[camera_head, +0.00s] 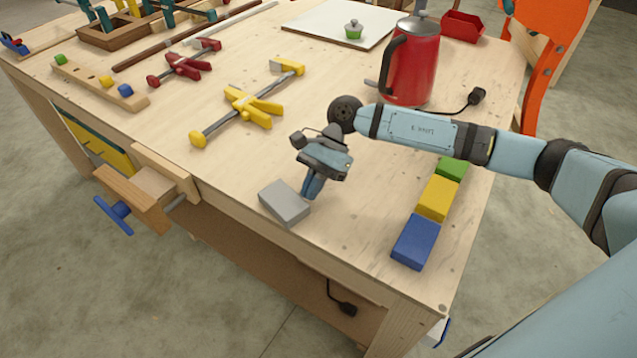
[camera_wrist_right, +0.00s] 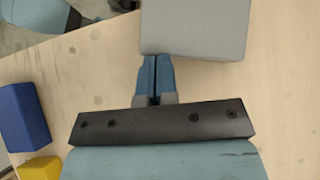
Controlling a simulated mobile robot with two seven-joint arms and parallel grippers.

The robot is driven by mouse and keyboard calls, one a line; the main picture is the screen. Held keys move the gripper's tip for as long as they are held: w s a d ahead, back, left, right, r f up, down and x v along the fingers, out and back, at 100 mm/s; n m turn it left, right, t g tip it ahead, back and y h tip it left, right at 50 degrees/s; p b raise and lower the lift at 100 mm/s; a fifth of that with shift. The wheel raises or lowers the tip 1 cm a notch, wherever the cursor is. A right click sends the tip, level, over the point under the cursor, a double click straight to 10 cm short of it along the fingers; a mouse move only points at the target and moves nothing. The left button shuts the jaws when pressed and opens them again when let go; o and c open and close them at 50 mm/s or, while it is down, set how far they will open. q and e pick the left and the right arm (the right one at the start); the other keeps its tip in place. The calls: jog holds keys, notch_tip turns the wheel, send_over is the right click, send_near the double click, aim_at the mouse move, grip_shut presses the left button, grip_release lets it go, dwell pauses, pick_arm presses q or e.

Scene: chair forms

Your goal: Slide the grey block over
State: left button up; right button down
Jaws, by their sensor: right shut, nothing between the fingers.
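The grey block (camera_head: 285,203) lies flat on the wooden workbench near its front edge. My right gripper (camera_head: 308,194) is shut and empty, pointing down just right of the block. In the right wrist view the grey block (camera_wrist_right: 195,28) fills the top middle, and the shut blue fingertips (camera_wrist_right: 156,62) are at its near side. I cannot tell for sure whether they touch it. My left gripper is not in view.
Blue (camera_head: 416,241), yellow (camera_head: 438,197) and green (camera_head: 453,167) blocks stand in a row to the right. A red kettle (camera_head: 412,65) is behind my right arm. Yellow (camera_head: 246,106) and red (camera_head: 186,64) clamps lie further left. A wooden vise (camera_head: 140,195) juts from the front edge.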

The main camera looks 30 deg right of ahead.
jog(key=v, duration=1.3)
jog(key=shift+d+r+b, duration=0.25)
jog(key=shift+d+b, duration=0.05)
jog(key=shift+b, duration=0.15)
